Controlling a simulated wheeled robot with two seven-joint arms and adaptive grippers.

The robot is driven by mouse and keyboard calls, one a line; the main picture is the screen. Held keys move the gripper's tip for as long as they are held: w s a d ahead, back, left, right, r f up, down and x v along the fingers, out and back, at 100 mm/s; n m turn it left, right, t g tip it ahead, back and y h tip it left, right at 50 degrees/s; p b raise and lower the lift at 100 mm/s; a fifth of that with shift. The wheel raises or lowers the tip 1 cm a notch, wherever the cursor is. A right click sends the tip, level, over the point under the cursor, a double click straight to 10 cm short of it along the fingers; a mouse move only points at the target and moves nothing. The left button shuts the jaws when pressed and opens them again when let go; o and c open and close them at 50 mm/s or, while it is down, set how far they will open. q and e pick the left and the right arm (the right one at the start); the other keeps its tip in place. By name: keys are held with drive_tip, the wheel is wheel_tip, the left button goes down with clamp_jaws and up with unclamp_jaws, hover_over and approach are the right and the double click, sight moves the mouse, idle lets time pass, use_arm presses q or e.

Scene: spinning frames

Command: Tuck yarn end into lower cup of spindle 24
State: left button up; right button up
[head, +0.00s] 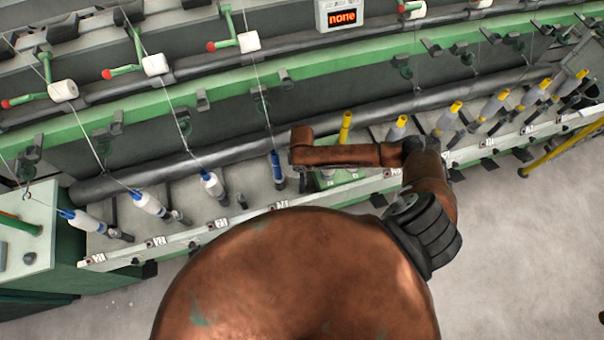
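A dark blue tube with little or no white yarn on it (277,167) stands on the spindle rail, just left of the end of my brown arm. A small number plate (281,205) is below it; its digits are too small to read surely, perhaps 24. A thin yarn runs from the white roller above (249,41) down towards this tube. The lower cup and the yarn end cannot be made out. One brown arm of mine reaches over the rail from the right; no gripper fingers show on it. My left gripper is not in view.
Spindles with white yarn and blue tops (212,185) stand to the left; several yellow-topped spindles (398,127) stand to the right. A green cabinet (35,245) is at the left end. Floor (530,235) is clear at lower right.

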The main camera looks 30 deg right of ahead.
wheel_tip(320, 180, up, 12)
idle(0.4)
drive_tip(key=shift+f, duration=0.1)
